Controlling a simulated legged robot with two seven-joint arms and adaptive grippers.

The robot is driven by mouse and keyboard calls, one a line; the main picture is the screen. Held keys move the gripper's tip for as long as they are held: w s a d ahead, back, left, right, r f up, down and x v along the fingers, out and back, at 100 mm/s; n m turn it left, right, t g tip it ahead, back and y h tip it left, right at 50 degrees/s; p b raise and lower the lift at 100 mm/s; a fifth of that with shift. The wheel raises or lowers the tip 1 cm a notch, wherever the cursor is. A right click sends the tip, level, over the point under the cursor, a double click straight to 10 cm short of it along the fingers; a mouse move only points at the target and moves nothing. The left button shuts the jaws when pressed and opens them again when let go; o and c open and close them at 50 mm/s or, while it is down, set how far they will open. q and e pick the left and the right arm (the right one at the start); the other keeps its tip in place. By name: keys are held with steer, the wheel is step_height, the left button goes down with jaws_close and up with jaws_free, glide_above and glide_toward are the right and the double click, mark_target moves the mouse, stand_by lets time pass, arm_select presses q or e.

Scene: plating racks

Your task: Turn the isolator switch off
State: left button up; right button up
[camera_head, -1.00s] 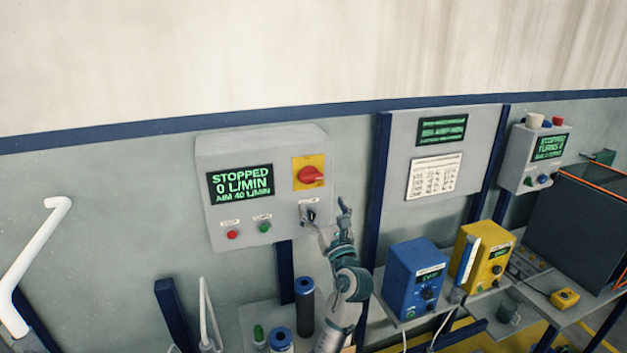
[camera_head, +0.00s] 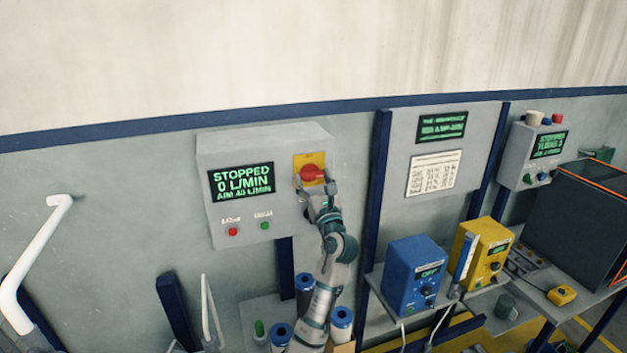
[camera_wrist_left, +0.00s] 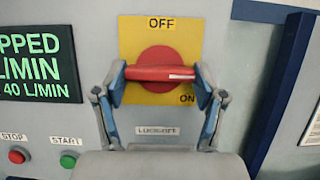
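The isolator switch (camera_head: 313,173) is a red rotary handle on a yellow plate, at the upper right of the grey control box (camera_head: 288,144). In the left wrist view the red handle (camera_wrist_left: 160,73) lies level, with a white mark at its right end near the ON label; OFF is printed above. My left gripper (camera_head: 318,188) is at the switch. In the wrist view its fingers (camera_wrist_left: 160,78) are spread, one at each end of the handle. I cannot tell whether they touch it. My right gripper is not in view.
The box has a display (camera_head: 242,181) reading STOPPED, 0 L/MIN, a red stop button (camera_head: 233,231) and a green start button (camera_head: 265,226). A blue unit (camera_head: 414,275) and a yellow unit (camera_head: 482,252) stand on a shelf at right. A white pipe (camera_head: 35,260) is at left.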

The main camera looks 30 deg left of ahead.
arm_select(q)
steer(key=shift+c, duration=0.6)
steer(key=shift+n+g, duration=0.3)
steer(key=n+g, duration=0.2)
steer(key=n, duration=0.3)
steer(key=n+g, duration=0.2)
steer(key=n, duration=0.4)
steer(key=n+g+y, duration=0.1)
steer(key=n+g, duration=0.2)
steer(key=n, duration=0.2)
steer(key=shift+w+d+r+n+p, duration=0.2)
steer(key=shift+w+n+p, duration=0.05)
steer(key=shift+n+p, duration=0.15)
steer(key=n+g+h+p, duration=0.1)
steer(key=n+p, duration=0.1)
steer(key=n, duration=0.2)
steer(key=shift+f+n, duration=0.1)
steer(key=shift+n, duration=0.3)
steer(key=shift+f, duration=0.15)
